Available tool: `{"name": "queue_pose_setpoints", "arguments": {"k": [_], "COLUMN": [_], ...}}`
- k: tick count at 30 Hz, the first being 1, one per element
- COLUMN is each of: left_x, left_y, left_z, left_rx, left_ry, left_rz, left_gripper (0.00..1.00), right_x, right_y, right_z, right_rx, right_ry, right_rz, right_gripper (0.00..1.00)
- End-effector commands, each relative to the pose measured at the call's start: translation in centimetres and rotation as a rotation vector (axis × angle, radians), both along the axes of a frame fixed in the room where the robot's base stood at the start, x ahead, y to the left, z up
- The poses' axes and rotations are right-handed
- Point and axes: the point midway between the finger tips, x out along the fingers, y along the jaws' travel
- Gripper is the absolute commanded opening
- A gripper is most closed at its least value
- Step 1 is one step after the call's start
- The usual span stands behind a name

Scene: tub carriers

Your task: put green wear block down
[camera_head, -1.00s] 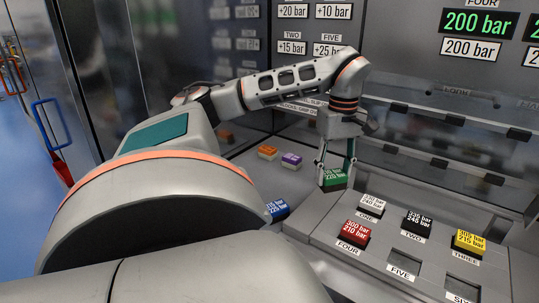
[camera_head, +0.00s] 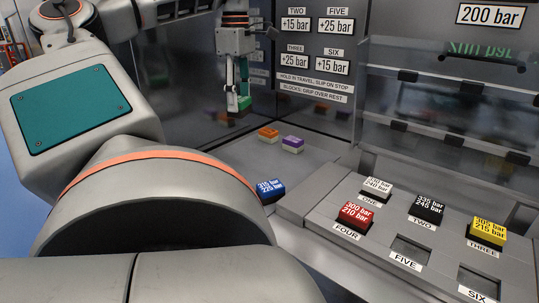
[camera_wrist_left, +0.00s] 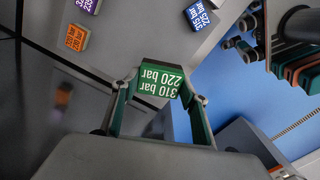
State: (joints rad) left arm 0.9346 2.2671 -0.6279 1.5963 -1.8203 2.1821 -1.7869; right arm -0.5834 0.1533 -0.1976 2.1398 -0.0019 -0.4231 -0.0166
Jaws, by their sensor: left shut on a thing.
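The green wear block (camera_head: 243,103) is in my left gripper (camera_head: 237,101), held up above the grey surface toward the back. In the left wrist view the green block (camera_wrist_left: 158,80) sits between the two fingers, its label reading 310 bar and 220 bar. The left gripper is shut on it. My right gripper is not in view.
An orange block (camera_head: 268,132), a purple block (camera_head: 292,141) and a blue block (camera_head: 270,188) lie on the grey surface. The raised rack (camera_head: 318,207) holds white, black, yellow and red blocks. Slots FIVE (camera_head: 411,249) and SIX (camera_head: 479,284) are empty.

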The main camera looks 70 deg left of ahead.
Motion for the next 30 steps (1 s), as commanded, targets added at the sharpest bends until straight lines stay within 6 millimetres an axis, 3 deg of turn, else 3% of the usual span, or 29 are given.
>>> {"name": "queue_pose_setpoints", "arguments": {"k": [5,30], "left_x": [-0.1,0.0], "left_y": [0.0,0.0], "left_z": [-0.4,-14.5], "left_rx": [-0.002,-0.002], "left_ry": [0.000,0.000], "left_rz": [0.022,0.021], "left_gripper": [0.20,0.20], "right_x": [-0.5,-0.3], "right_y": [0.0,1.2], "right_z": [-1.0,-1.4], "right_rx": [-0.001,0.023], "right_ry": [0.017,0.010], "right_rz": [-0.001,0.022], "right_gripper": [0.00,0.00]}}
